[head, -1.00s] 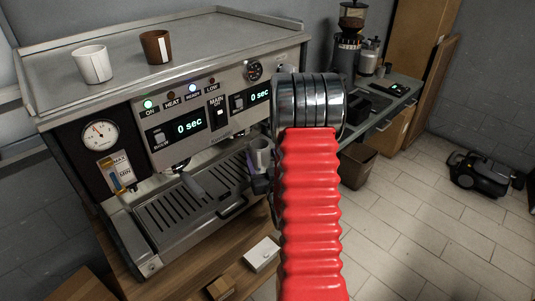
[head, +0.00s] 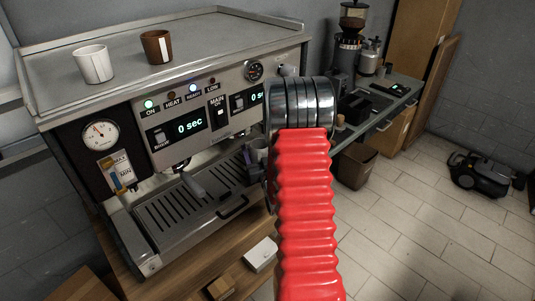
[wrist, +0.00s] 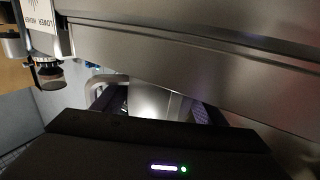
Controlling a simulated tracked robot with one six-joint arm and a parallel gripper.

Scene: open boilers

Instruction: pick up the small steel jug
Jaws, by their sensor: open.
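The small steel jug (head: 259,149) shows in the head view as a small grey vessel at the right end of the coffee machine's drip tray, partly hidden by my red arm. In the wrist view, a steel body with a curved handle, apparently the jug (wrist: 150,105), sits just beyond my gripper. My gripper (wrist: 160,140) shows there as a dark body with a small light along the bottom; it is open. In the head view my arm hides most of the gripper.
The coffee machine (head: 190,90) fills the left, with a white cup (head: 94,64) and a brown cup (head: 157,47) on top. A white box (head: 261,254) lies on the wooden counter.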

